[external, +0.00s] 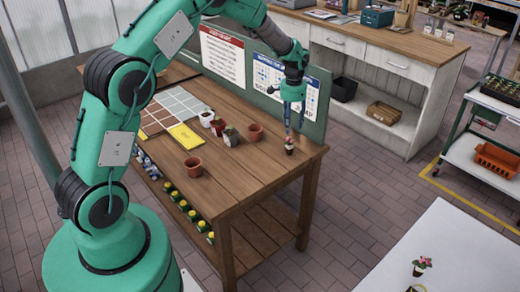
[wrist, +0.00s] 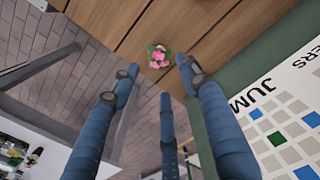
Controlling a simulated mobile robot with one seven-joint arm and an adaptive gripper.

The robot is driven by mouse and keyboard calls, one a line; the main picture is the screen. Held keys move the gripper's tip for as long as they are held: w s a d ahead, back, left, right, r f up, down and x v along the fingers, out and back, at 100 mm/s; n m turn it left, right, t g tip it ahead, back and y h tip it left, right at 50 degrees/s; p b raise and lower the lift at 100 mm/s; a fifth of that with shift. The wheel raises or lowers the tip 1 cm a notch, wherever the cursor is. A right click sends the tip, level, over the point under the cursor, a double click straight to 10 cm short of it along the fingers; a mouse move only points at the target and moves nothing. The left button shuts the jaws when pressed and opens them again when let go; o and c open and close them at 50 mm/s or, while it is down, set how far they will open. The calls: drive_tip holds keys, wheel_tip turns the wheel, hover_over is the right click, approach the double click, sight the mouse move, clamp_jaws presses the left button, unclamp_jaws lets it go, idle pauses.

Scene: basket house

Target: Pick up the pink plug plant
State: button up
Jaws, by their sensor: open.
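The pink plug plant (external: 289,148) stands near the right end of the wooden bench, a small dark pot with pink flowers and green leaves. It also shows in the wrist view (wrist: 157,60), seen from above between and just beyond my fingertips. My gripper (external: 289,128) hangs fingers-down directly over it. In the wrist view my gripper (wrist: 158,74) has its blue fingers spread open with nothing between them. Its fingertips look close to the flowers; whether they touch cannot be told. The pot is mostly hidden under the flowers in the wrist view.
The wooden bench (external: 250,175) has several pots (external: 256,131) left of the plant and a green backboard (external: 318,90) close behind my gripper. Another pink-flowered plant (external: 421,265) stands on a white surface (external: 450,240) at lower right. The bench front is mostly clear.

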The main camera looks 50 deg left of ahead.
sight(290, 144)
drive_tip(key=shift+f+b, duration=0.4)
drive_tip(key=shift+f, duration=3.2)
drive_tip(key=shift+f, duration=0.15)
drive_tip(key=shift+w+f+b, duration=0.1)
drive_tip(key=shift+f+b, duration=0.4)
drive_tip(key=shift+f, duration=1.95)
drive_tip(key=c, duration=0.9)
